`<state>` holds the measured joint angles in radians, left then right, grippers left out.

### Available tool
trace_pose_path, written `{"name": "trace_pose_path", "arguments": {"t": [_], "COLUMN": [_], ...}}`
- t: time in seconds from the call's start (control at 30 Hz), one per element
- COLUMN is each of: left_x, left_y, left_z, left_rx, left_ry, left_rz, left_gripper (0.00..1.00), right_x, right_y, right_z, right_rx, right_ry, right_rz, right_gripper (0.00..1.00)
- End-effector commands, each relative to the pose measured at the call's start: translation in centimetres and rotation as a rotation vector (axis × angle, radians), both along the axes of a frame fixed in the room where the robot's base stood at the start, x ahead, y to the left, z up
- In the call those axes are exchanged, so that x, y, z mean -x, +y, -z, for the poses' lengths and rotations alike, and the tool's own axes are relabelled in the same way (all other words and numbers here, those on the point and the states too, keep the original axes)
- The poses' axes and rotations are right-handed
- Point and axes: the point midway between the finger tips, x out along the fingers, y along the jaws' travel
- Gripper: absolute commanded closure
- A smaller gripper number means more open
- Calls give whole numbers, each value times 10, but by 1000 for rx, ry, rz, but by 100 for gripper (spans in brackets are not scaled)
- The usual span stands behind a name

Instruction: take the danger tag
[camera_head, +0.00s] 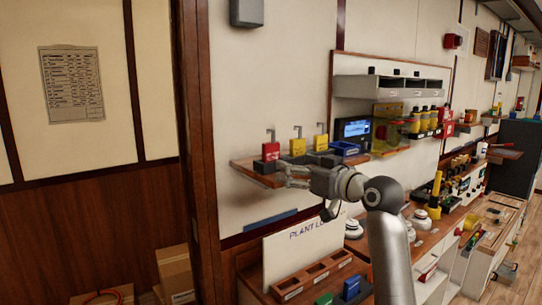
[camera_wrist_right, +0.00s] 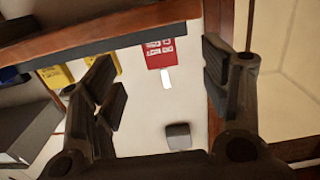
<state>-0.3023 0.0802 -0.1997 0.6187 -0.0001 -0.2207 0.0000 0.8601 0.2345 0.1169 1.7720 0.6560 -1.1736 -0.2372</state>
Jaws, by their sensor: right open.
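A red tag (camera_head: 271,152) with white print hangs below a small hook at the left end of the wall shelf. Two yellow tags, the middle one (camera_head: 297,147) and the right one (camera_head: 320,143), hang beside it in a row. In the right wrist view the red tag (camera_wrist_right: 160,52) shows between the fingers, toward the upper part, with a white strip joined to it. My right gripper (camera_head: 284,174) is at the shelf's front edge, just below the tags in the head view. It is open and empty (camera_wrist_right: 163,84). My left gripper is out of view.
The wooden shelf (camera_head: 250,170) runs close to my right gripper; its edge (camera_wrist_right: 110,38) crosses the wrist view. Below are a white sign board (camera_head: 290,248) and a wooden divided tray (camera_head: 312,273).

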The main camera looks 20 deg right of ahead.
Motion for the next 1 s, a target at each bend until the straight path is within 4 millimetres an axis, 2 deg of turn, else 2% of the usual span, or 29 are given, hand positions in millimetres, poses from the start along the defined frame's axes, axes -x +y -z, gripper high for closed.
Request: {"name": "trace_pose_path", "arguments": {"t": [0.1, 0.2, 0.4, 0.73, 1.0], "left_x": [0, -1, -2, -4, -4], "left_y": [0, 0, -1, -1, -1], "left_z": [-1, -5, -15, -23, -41], "left_rx": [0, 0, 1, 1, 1], "left_ry": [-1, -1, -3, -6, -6], "left_rz": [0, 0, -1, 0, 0], "left_gripper": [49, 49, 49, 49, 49], "right_x": [-2, -12, -40, -60, -92], "right_y": [-2, 2, 12, 19, 28], "right_z": [-19, -24, -24, -24, -24], "right_rx": [-12, -15, -14, -13, -13], "right_ry": [-29, -34, -33, -34, -33], "right_rz": [-6, -8, -9, -7, -7], "right_gripper": [30, 30, 30, 30, 30]}}
